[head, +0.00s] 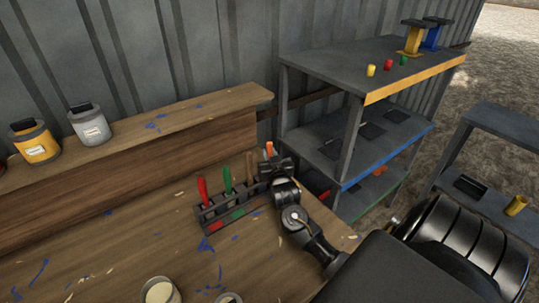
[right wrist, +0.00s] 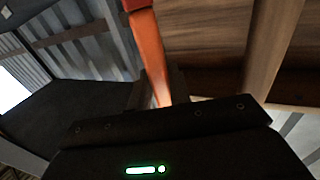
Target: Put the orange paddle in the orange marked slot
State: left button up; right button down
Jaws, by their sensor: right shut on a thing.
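The orange paddle (head: 269,148) shows as a small orange tip just above my right gripper (head: 275,165) in the head view. In the right wrist view, the orange paddle (right wrist: 147,48) runs down into the jaws of my right gripper (right wrist: 160,90), which is shut on it. The dark slotted rack (head: 209,216) stands on the workbench, with red and green marks on its front. My right gripper is at the rack's right end and hides that end, so the orange marked slot cannot be seen. My left gripper is out of view.
A red paddle (head: 203,190), a green paddle (head: 227,180) and a brown paddle (head: 249,168) stand upright in the rack. Two labelled cans, yellow (head: 36,143) and grey (head: 90,125), sit on the raised ledge. A metal shelf (head: 352,140) stands behind right. The bench left of the rack is mostly clear.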

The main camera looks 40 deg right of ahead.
jog(key=shift+f, duration=0.1)
jog(key=c, duration=1.3)
grip_release()
jog(key=b+v, duration=0.2)
jog(key=v, duration=1)
jog(key=shift+w+a, duration=0.1)
